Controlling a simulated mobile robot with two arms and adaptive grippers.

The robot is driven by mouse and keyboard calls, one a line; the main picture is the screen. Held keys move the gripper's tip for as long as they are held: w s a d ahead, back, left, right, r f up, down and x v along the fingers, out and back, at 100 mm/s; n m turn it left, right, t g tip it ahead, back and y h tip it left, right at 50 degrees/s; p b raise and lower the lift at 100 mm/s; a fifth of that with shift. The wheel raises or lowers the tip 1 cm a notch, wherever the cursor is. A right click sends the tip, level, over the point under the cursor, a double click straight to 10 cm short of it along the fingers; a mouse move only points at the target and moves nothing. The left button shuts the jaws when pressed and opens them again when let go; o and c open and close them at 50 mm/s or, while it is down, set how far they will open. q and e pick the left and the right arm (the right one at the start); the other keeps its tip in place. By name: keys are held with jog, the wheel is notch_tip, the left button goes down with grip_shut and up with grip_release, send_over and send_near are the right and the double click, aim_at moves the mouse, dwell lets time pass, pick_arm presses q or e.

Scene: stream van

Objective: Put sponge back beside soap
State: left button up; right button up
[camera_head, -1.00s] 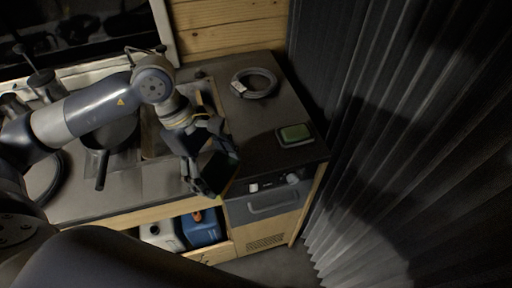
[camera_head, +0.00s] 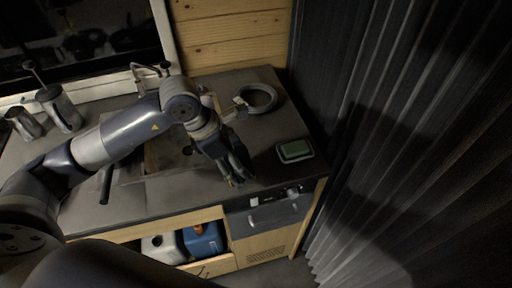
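A small green block (camera_head: 295,149) with a pale rim around it lies on the right part of the dark counter (camera_head: 262,135), near its right edge. I cannot tell whether it is the sponge or the soap in a dish. No second such item can be made out. My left gripper (camera_head: 236,178) is over the counter's front, to the left of the green block and apart from it. Its dark fingers point down toward the front edge and are seen edge-on, so their opening and anything between them are unclear. My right gripper is out of view.
Metal canisters (camera_head: 60,107) stand at the back left. My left arm covers much of the sink area. A blue container (camera_head: 203,241) sits below. A dark curtain (camera_head: 400,150) hangs at right.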

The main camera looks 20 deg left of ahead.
pick_arm(q)
jog(key=p, duration=0.2)
send_over(261, 160)
jog(key=s+a, duration=0.1)
jog(key=shift+a+f, duration=0.1)
jog(key=shift+f, duration=0.2)
notch_tip(261, 160, down, 3)
jog(key=shift+f+p, duration=0.1)
jog(key=shift+p, duration=0.9)
jog(key=shift+f, duration=0.35)
jog(key=o, duration=1.4)
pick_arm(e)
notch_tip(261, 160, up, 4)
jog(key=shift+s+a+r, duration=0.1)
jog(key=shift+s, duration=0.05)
pick_arm(q)
jog(key=shift+r, duration=0.1)
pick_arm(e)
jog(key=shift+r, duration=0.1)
